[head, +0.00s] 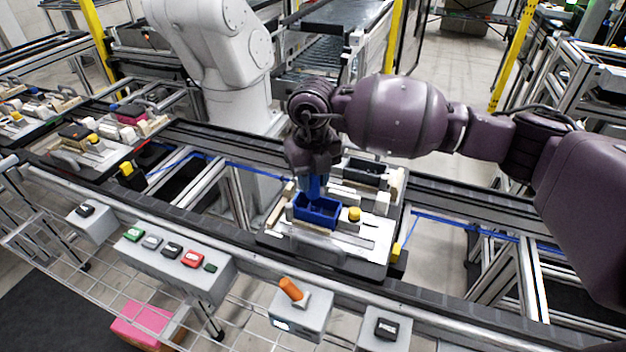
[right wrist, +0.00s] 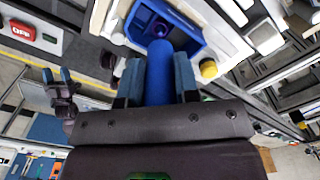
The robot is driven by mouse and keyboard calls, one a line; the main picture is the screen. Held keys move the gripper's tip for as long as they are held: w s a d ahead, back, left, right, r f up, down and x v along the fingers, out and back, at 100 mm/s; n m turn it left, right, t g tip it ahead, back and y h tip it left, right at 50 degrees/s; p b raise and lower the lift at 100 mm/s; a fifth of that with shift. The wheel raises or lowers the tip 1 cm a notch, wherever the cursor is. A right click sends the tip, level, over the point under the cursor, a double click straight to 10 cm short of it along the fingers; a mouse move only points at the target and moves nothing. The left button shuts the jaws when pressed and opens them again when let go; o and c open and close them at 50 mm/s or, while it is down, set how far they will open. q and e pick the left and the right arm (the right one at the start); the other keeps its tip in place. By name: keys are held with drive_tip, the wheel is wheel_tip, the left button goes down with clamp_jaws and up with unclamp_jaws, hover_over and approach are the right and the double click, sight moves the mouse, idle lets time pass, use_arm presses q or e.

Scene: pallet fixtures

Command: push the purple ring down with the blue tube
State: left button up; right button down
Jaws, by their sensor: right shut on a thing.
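My right gripper (head: 313,180) is above the pallet fixture, pointing down at the blue box (head: 318,222). In the right wrist view it (right wrist: 157,82) is shut on the blue tube (right wrist: 160,68). The tube's far end reaches over the open blue box (right wrist: 186,42). The purple ring (right wrist: 156,28) shows inside the box, just beyond the tube's end; I cannot tell whether they touch. In the head view the ring is hidden. My left gripper (right wrist: 58,80) shows only in the right wrist view, with its two blue fingers apart and nothing seen between them.
A yellow cap (head: 354,214) stands beside the box on the pallet (head: 340,252). White and wooden blocks surround the box. A control box with buttons (head: 170,250) and an orange switch (head: 291,289) are at the front. A white robot arm (head: 225,60) stands behind the conveyor.

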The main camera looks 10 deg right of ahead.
drive_tip(key=shift+r+p, duration=0.95)
drive_tip(key=shift+r, duration=1)
use_arm(q)
drive_tip(key=r, duration=0.2)
drive_tip(key=shift+w+r, duration=0.4)
drive_tip(key=shift+s, duration=0.1)
use_arm(e)
drive_tip(key=shift+f, duration=0.1)
